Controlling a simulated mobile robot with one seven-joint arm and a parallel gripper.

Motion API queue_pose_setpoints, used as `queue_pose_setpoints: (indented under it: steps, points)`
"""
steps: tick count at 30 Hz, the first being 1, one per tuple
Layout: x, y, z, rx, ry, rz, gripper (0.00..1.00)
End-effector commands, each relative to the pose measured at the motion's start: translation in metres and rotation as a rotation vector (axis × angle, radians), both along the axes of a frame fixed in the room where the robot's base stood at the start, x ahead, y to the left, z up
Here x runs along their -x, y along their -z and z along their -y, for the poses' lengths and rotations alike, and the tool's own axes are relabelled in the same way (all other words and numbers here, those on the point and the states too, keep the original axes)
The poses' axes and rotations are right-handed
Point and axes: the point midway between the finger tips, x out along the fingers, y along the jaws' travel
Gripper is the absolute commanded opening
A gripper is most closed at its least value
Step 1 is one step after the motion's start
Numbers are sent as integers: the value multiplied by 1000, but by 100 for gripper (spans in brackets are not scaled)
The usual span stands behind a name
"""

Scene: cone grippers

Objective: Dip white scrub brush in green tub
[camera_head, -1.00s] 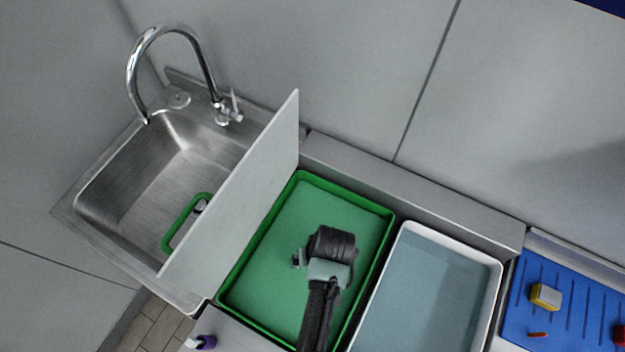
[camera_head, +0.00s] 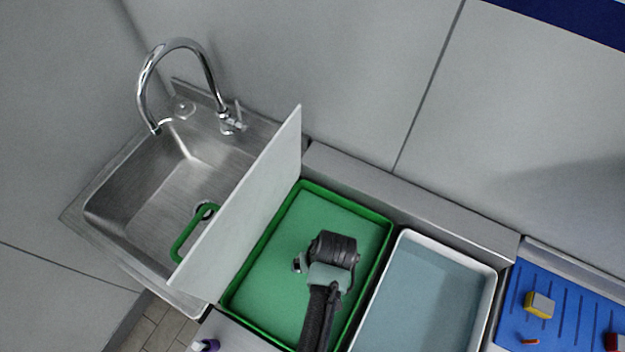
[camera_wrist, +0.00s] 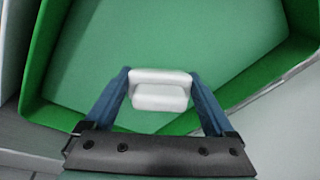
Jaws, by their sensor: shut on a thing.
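The green tub (camera_head: 378,222) stands between the sink and a white tub, with a flat green surface inside that looks like liquid. It also fills most of the wrist view (camera_wrist: 60,115). My gripper (camera_wrist: 160,92) is shut on the white scrub brush (camera_wrist: 160,98), which shows as a white block between its two blue fingers. In the wrist view the brush is over the green surface near the tub's wall. I cannot tell whether it touches the surface. In the head view my arm is over the tub and hides the brush.
A white tub (camera_head: 494,290) with grey-blue contents stands right of the green tub. An upright white panel (camera_head: 245,205) divides the sink (camera_head: 150,200) from the green tub. A blue mat (camera_head: 570,310) at the right holds a yellow sponge (camera_head: 539,304). A purple-and-white bottle (camera_head: 207,346) is at the bottom left.

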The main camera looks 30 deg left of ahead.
Motion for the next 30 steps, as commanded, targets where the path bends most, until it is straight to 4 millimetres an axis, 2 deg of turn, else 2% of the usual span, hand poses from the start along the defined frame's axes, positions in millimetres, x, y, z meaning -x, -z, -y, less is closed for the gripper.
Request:
queue_pose_setpoints:
  steps: [1,22,30]
  points:
    - [0,-9,0,0,0,0,44]
    - [0,-63,0,0,-1,0,44]
    - [0,-65,0,0,-1,0,44]
